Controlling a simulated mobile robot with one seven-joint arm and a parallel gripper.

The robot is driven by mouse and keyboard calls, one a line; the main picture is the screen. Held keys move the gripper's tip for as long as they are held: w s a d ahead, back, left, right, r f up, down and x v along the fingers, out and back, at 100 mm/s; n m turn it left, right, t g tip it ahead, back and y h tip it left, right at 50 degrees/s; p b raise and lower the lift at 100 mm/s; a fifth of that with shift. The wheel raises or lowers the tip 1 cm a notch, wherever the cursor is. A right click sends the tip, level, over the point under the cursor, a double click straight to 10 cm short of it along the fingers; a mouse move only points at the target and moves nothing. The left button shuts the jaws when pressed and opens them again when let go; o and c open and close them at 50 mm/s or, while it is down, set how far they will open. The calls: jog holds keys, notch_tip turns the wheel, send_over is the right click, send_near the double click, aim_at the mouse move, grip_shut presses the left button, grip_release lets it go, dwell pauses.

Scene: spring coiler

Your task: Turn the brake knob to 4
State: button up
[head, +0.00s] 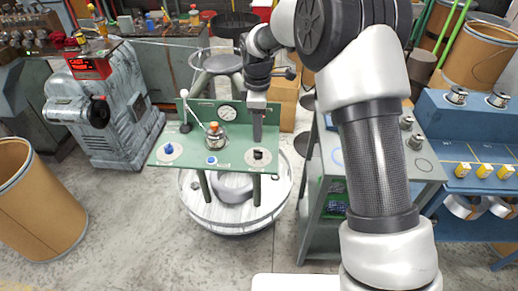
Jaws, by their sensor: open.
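A green panel (180,141) on legs carries several controls and a pressure gauge (227,113). A black knob (259,155) sits on a pale round dial at its right end. A blue knob (168,149) sits on another round dial at the left end. I cannot read the dial numbers or labels, so which knob is the brake knob is not certain. My gripper (257,138) points down just above and behind the black knob, open and apparently apart from it. Its fingers are seen edge on, so the gap between them is hidden.
An orange-topped part (214,129) and a white-tipped lever (194,108) stand on the panel left of my gripper. A small blue button (211,160) is at the front. A grey machine (105,105) stands left, a blue bench (470,140) right.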

aim_at(258, 151)
jog(key=f, duration=1)
jog(key=shift+w+f, duration=0.35)
jog(key=c, duration=1)
jog(key=shift+c, duration=0.2)
